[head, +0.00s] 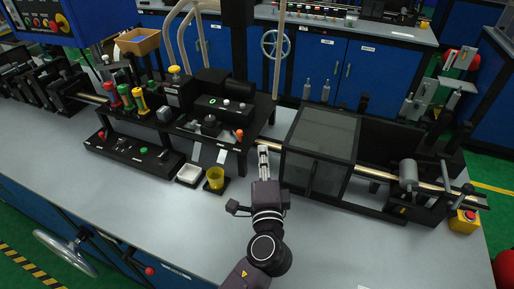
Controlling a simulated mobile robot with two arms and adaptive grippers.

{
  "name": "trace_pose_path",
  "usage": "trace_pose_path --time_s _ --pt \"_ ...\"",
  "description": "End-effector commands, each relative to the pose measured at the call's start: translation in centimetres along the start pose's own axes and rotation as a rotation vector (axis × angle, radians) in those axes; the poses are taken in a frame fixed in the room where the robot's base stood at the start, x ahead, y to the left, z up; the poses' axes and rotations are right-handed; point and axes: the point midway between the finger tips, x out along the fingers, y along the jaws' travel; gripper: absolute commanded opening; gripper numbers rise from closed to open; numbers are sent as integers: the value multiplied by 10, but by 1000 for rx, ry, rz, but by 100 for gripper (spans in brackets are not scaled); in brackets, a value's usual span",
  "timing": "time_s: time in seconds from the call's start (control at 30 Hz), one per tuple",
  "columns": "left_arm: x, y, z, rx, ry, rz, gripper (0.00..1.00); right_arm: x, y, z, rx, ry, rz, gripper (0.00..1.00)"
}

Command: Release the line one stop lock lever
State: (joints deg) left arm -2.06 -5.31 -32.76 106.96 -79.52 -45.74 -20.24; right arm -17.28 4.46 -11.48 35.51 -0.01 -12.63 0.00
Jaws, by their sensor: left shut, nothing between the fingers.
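My left gripper (263,152) is shut and empty. It is in the middle of the head view, over the bench by the gap between the black control stand and the clear-sided guard box. A small orange knob (239,133) sits on the front right of the black control stand (205,128), a little left of my fingertips and apart from them. A yellow box with a red stop button (469,215) stands at the right end of the line. No label marks which part is the line one stop lock lever, so I cannot tell it for sure. My right gripper is not in view.
The guard box (322,133) stands close to the right of my gripper. Red, green and yellow handles (125,97) are further left. The grey bench (345,240) is clear at front right.

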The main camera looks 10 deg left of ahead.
Motion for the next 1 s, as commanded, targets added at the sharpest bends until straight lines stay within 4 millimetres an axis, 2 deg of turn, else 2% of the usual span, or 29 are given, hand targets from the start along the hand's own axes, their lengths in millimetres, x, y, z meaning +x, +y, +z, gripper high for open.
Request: trace_pose_path --time_s 0.4,0.5,0.63,1.0 --pt "87 -4 0 1 -1 -1 0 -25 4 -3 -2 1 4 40" --pt "79 -3 18 3 -3 3 0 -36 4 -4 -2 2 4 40" --pt "74 -2 31 2 -1 1 0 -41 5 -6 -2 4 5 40" --pt "71 0 38 -1 -1 0 0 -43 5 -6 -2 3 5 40"
